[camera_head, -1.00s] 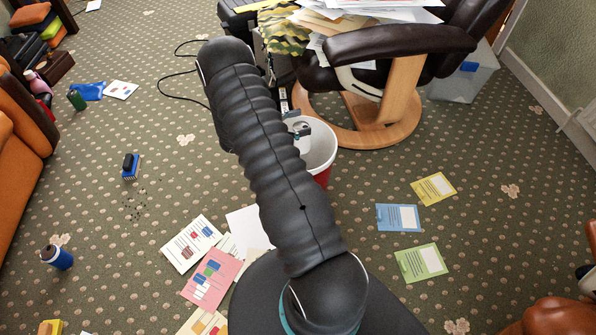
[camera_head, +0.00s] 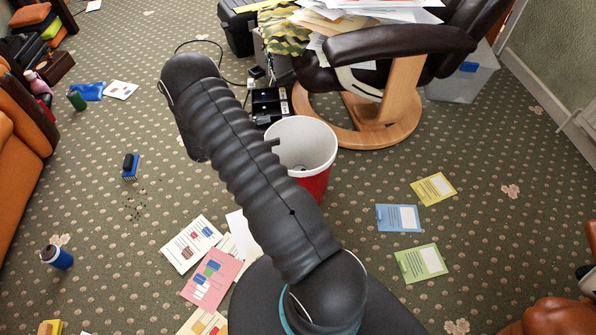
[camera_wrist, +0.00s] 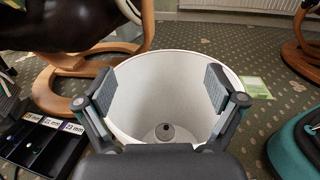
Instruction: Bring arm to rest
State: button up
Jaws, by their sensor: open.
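My arm (camera_head: 245,165) reaches up and to the left over the carpet in the head view, bent at a raised joint. My gripper (camera_wrist: 164,92) is open in the wrist view, its two fingers wide apart with nothing between them. It points toward a red bin with a white inside (camera_wrist: 170,75). A small round grey thing with a dark centre (camera_wrist: 165,131) shows at the bottom of the bin. The bin (camera_head: 318,185) also stands just right of my arm in the head view, where the gripper is mostly hidden behind the arm.
A recliner's wooden base (camera_head: 385,125) stands behind the bin. A black sorter box (camera_head: 270,105) with labelled slots is beside it. Coloured cards (camera_head: 398,218) lie at right, and papers (camera_head: 212,280) at front left. A brush (camera_head: 130,167) lies on open carpet at left.

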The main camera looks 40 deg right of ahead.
jog(key=shift+v, duration=1.05)
jog(key=s+f+m+y, duration=0.1)
jog(key=s+f, duration=0.1)
jog(key=s+a+f+g+y, duration=0.1)
jog(key=s+f, duration=0.1)
jog(key=f, duration=0.1)
jog(key=shift+s+a+m+y, duration=0.2)
jog(key=shift+s+m+y, duration=0.1)
jog(key=shift+m+y, duration=0.1)
jog(key=s+a+r+m+t+y, duration=0.3)
jog(key=s+a+r+m+y, duration=0.4)
jog(key=r, duration=0.4)
jog(key=s+a+r+m+t+y, duration=0.35)
jog(key=s+a+r+y, duration=0.25)
jog(key=a+r, duration=0.4)
jog(key=s+a+r+m+t+y, duration=0.1)
jog(key=s+r+t, duration=0.5)
jog(key=r, duration=0.8)
jog(key=shift+s+a+r+m, duration=0.2)
jog(key=shift+s+m, duration=0.25)
jog(key=shift+s, duration=0.6)
